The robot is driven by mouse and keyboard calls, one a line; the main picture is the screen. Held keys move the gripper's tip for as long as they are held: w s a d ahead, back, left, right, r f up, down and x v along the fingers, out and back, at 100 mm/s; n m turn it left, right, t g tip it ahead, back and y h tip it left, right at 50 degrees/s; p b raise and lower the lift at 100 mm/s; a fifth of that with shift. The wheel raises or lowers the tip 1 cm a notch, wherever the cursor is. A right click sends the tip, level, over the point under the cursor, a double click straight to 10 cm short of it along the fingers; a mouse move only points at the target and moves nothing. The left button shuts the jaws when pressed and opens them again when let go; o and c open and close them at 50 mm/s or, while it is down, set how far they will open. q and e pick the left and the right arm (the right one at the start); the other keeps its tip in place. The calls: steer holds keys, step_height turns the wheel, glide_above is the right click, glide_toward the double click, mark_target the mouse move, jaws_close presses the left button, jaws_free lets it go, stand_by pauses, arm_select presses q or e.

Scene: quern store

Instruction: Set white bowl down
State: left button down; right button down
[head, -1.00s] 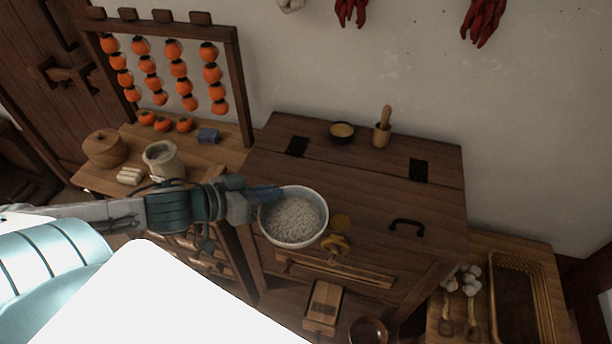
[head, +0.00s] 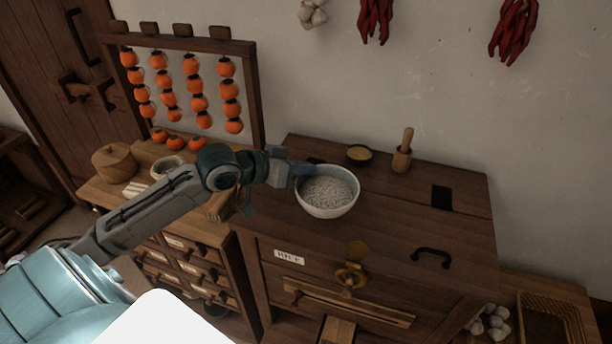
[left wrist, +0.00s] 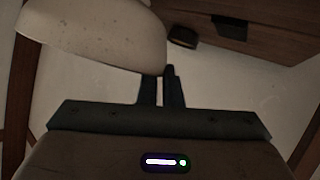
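The white bowl (head: 325,205), filled with pale grains, is at the left part of the wooden chest's lid (head: 400,208) in the head view. It looks about level; I cannot tell whether its base touches the lid. My left gripper (head: 297,168) is at the bowl's left back rim. In the left wrist view the bowl (left wrist: 95,38) fills the upper left, and the left gripper's fingers (left wrist: 161,88) are close together at its rim, shut on it. My right gripper is in neither view.
A small dark bowl (head: 359,154) and a mortar with pestle (head: 402,158) stand at the lid's back. A black handle (head: 431,257) is at its front right. A persimmon rack (head: 190,45) stands left, by a lidded wooden pot (head: 114,163).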

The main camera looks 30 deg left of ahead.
arm_select(q)
steer(key=shift+w+a+f+p, duration=0.1)
steer(key=shift+w+f+p, duration=0.3)
steer(key=shift+f, duration=0.25)
steer(key=shift+w+a+f+p, duration=0.1)
steer(key=shift+w+f+p, duration=0.2)
steer(key=shift+f, duration=0.8)
steer(key=shift+f, duration=0.15)
steer(key=c, duration=1.6)
jaws_free()
steer(key=shift+r, duration=0.2)
